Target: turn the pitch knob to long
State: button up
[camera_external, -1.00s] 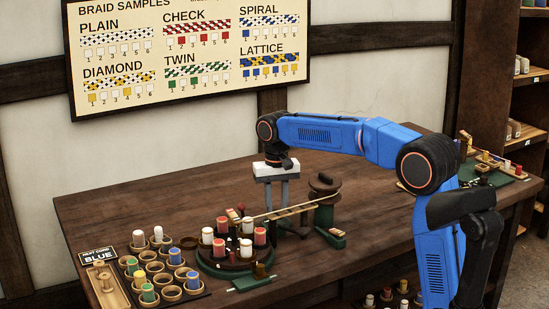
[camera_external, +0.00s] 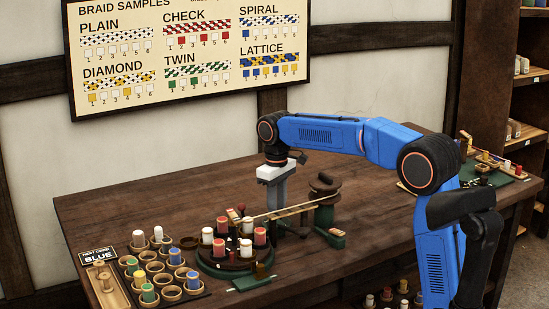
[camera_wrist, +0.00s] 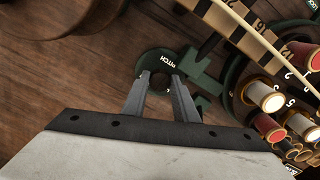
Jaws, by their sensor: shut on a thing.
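The pitch knob sits on a dark green round plate (camera_wrist: 160,66) marked PITCH, attached to the braiding machine. My gripper (camera_wrist: 162,78) points down at it, with its two grey fingers close together over the plate and shut on the knob. The fingers and the plate's dark tone hide most of the knob, and I cannot read its setting. In the external view my gripper (camera_external: 279,205) is behind the braiding machine (camera_external: 232,255), and the knob is not clearly visible there.
Red and white bobbins (camera_external: 260,236) stand on the machine's round top. Cups with coloured bobbins (camera_external: 149,292) stand at the left front. The table behind my gripper is clear.

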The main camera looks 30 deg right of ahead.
jog(key=shift+n, duration=0.5)
jog(key=o, duration=1.1)
jog(key=shift+c, duration=0.2)
notch_tip(320, 180, up, 17)
jog(key=shift+r, duration=0.2)
jog(key=shift+s, duration=0.1)
